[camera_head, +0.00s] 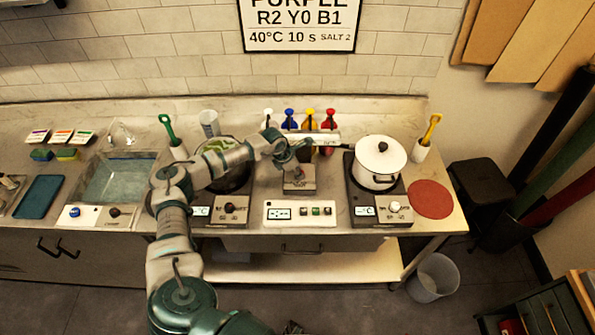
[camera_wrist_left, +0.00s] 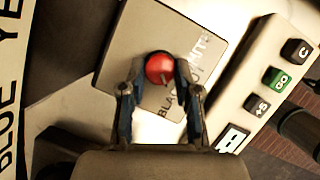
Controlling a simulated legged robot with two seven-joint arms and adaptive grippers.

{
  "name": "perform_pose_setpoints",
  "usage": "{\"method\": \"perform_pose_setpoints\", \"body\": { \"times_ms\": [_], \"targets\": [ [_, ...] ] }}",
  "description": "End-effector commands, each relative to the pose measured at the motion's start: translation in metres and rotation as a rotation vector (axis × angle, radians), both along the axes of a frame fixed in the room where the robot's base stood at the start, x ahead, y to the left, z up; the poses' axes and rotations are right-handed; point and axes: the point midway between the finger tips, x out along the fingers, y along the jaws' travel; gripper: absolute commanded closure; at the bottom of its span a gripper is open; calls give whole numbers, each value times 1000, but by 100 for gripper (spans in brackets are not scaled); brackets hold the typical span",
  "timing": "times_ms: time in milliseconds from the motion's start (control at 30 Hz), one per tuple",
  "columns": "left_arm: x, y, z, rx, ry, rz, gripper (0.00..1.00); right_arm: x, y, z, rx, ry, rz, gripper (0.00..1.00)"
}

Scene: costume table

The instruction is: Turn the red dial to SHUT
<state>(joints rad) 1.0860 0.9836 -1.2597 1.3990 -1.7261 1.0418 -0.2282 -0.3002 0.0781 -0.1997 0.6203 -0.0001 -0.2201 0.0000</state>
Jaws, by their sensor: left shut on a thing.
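The red dial (camera_wrist_left: 159,67) is a round red knob with a small dark mark, on a grey plate (camera_wrist_left: 125,52) with dark lettering. Part of the lettering is hidden, and I cannot read SHUT on it. My left gripper (camera_wrist_left: 159,78) is shut on the dial, with a dark fingertip at each side of it. In the head view, my left gripper (camera_head: 299,170) comes down over the small grey box (camera_head: 299,187) in the middle of the counter and mostly hides the dial. My right gripper is not in view.
A white panel (camera_head: 282,214) with several buttons lies in front of the box. A hotplate with a white lidded pot (camera_head: 380,160) stands to the right. Colored bottles (camera_head: 330,119) stand behind. A water basin (camera_head: 120,178) is at the left.

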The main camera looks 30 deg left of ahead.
Motion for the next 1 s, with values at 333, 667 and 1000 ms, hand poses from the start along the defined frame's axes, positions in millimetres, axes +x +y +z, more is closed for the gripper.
{"method": "perform_pose_setpoints", "body": {
  "times_ms": [333, 667, 1000],
  "targets": [
    [-1, -1, 2, 2, -3, 231, 100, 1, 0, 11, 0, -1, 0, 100],
    [-1, -3, 0, 3, -4, 505, 100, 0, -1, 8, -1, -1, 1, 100],
    [0, -5, 1, 2, -5, 692, 100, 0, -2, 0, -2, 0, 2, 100]
  ]
}}
